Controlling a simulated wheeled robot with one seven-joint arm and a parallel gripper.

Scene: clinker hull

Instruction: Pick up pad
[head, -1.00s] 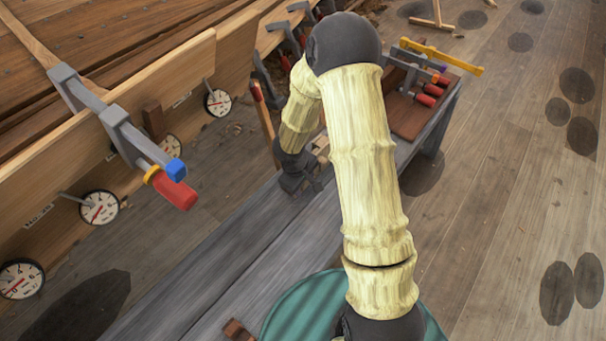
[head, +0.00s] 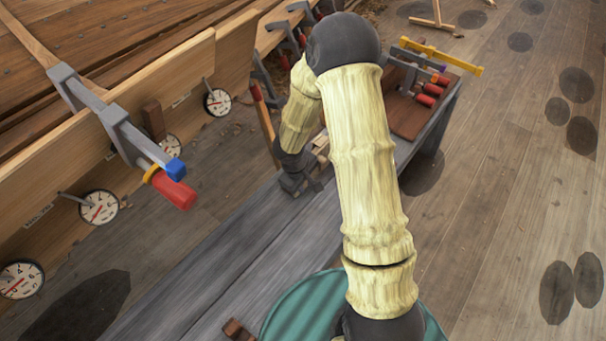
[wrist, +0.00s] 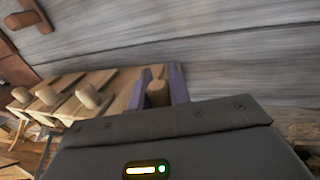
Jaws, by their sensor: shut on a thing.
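In the wrist view, my gripper (wrist: 158,80) shows two purple fingers closed on the sides of a wooden piece with a rounded peg-like handle, which I take to be the pad (wrist: 157,96). The gripper body hides its lower part. Light wooden boards lie just left of the fingers, close to the pad; I cannot tell whether they touch it. In the head view, my gripper (head: 302,184) is small and dark over the grey bench, and the pad cannot be made out clearly.
Several wooden pegs (wrist: 88,97) stand on the light boards (wrist: 115,84). The grey plank bench (head: 262,262) has bare room in front. Red-handled clamps (head: 425,98) lie on a brown board (head: 412,122) at the far end. The hull (head: 70,150) with gauges and a clamp (head: 120,128) stands left.

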